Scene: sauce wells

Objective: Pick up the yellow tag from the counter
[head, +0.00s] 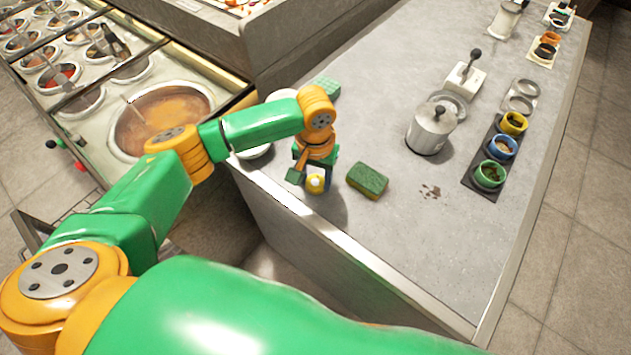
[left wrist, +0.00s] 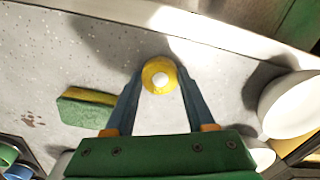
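The yellow tag (left wrist: 160,77) shows as a round yellow disc with a white centre in the left wrist view. It is at the near left edge of the grey counter (head: 420,240). In the head view the yellow tag (head: 316,184) shows just below my left gripper (head: 317,174). My left gripper (left wrist: 161,76) points down, with one blue finger on each side of the tag. The fingertips look close against its edges, but I cannot tell whether they press on it. The tag's underside is hidden. My right gripper is in neither view.
A green and yellow sponge (head: 367,180) lies right of the tag. A metal pot (head: 431,130) and a dark tray of coloured cups (head: 482,184) stand further right. White bowls (left wrist: 293,104) are close by. Sauce wells (head: 160,112) lie left, across a gap.

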